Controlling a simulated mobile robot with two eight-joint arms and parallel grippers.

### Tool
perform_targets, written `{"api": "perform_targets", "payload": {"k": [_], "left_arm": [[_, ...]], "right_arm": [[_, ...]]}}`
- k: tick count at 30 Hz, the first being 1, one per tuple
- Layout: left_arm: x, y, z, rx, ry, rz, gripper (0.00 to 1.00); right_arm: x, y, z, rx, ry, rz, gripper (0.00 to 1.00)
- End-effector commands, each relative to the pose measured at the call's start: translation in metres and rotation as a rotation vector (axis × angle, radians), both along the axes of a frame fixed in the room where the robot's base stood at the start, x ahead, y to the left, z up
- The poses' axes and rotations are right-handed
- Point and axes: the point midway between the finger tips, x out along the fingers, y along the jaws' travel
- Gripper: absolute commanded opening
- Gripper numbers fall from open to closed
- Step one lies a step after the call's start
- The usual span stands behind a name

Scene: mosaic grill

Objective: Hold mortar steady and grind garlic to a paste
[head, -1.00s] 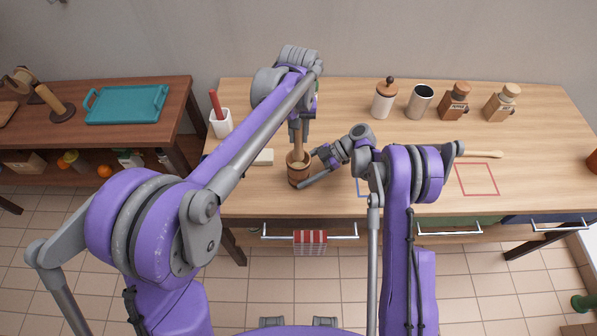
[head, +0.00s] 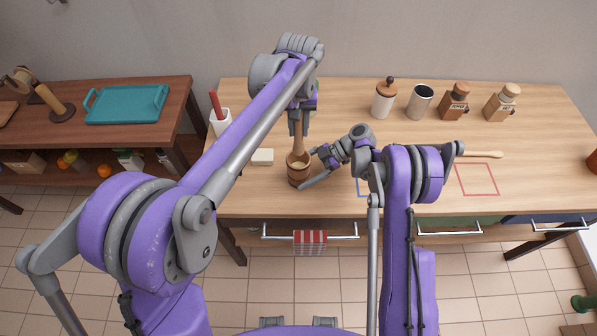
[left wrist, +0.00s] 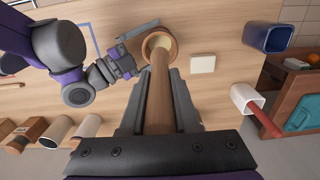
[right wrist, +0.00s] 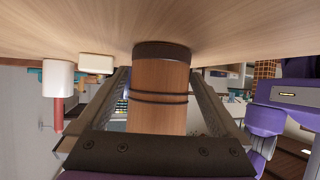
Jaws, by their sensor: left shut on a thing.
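The brown wooden mortar (head: 298,177) stands upright on the table and also shows in the left wrist view (left wrist: 146,46). Pale matter, perhaps the garlic (left wrist: 161,41), shows inside its rim. My left gripper (head: 299,128) is shut on the wooden pestle (left wrist: 160,90), above the mortar. The pestle points down into the mortar's mouth; its contact with the garlic is hidden. My right gripper (right wrist: 160,75) has its fingers apart, one on each side of the mortar's banded body (right wrist: 158,115). Whether they press on it I cannot tell.
A pale block (head: 262,157) lies left of the mortar, with a white holder (head: 221,123) behind it. The table's right half has free room.

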Motion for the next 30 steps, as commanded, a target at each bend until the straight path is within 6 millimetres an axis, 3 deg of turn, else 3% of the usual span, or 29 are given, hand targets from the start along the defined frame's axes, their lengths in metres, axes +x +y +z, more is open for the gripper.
{"api": "perform_targets", "payload": {"k": [8, 21, 30], "left_arm": [[0.000, 0.000, 0.000, 0.000, 0.000, 0.000, 0.00], [0.000, 0.000, 0.000, 0.000, 0.000, 0.000, 0.00], [0.000, 0.000, 0.000, 0.000, 0.000, 0.000, 0.00]], "right_arm": [[0.006, -0.017, 0.010, 0.000, 0.000, -0.004, 1.00], [0.028, -0.089, 0.050, -0.001, 0.000, -0.003, 1.00], [0.031, -0.101, 0.058, 0.000, 0.000, 0.000, 1.00]]}}
